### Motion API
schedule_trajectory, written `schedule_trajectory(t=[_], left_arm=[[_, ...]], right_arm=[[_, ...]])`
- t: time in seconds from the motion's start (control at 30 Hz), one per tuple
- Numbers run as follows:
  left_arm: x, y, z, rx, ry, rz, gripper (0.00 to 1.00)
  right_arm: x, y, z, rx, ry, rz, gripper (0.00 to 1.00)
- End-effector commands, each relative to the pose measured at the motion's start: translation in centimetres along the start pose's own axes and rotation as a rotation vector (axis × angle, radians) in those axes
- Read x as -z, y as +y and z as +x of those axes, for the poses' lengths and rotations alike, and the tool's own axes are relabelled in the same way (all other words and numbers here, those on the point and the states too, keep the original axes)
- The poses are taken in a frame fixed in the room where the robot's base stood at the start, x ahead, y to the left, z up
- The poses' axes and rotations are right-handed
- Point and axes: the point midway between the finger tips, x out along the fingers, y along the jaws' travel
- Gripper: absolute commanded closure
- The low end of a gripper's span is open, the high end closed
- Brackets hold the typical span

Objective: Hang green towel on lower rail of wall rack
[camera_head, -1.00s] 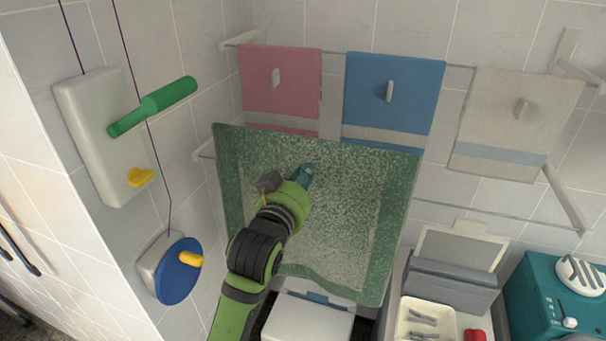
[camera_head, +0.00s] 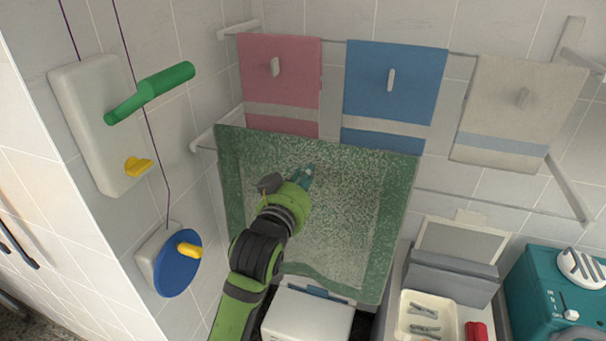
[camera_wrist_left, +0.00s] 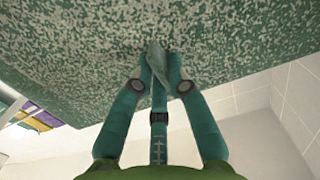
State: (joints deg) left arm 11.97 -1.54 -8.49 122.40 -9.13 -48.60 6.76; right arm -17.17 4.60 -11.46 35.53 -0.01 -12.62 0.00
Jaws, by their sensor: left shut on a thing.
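The green towel (camera_head: 372,225), speckled with a plain green border, is spread out in front of the wall rack, below the pink and blue towels. My left gripper (camera_head: 306,174) is shut on the towel near its middle. In the left wrist view, the gripper (camera_wrist_left: 160,75) pinches a small fold of the towel (camera_wrist_left: 80,50). The lower rail (camera_head: 500,206) of the wall rack shows to the right of the towel. The towel hides its left stretch, so I cannot tell whether the towel touches it. My right gripper is not in view.
Pink (camera_head: 280,80), blue (camera_head: 395,90) and beige (camera_head: 520,110) towels hang on the upper rail. A white panel with a green handle (camera_head: 155,90) and a blue disc (camera_head: 178,265) are on the left wall. A white bin (camera_head: 308,318), a tray (camera_head: 425,310) and a teal box (camera_head: 560,290) stand below.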

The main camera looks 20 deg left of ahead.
Motion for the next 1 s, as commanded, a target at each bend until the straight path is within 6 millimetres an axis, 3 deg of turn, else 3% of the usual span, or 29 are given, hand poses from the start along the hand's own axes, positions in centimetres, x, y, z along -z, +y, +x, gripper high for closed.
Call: schedule_trajectory(t=[0.63,1.0], left_arm=[[-0.9,0.0,0.1,0.0,0.005,-0.001,1.0],[-3.0,0.0,0.5,0.0,0.005,-0.001,1.0]], right_arm=[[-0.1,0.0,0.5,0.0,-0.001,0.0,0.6],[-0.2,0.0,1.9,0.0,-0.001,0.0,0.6]])
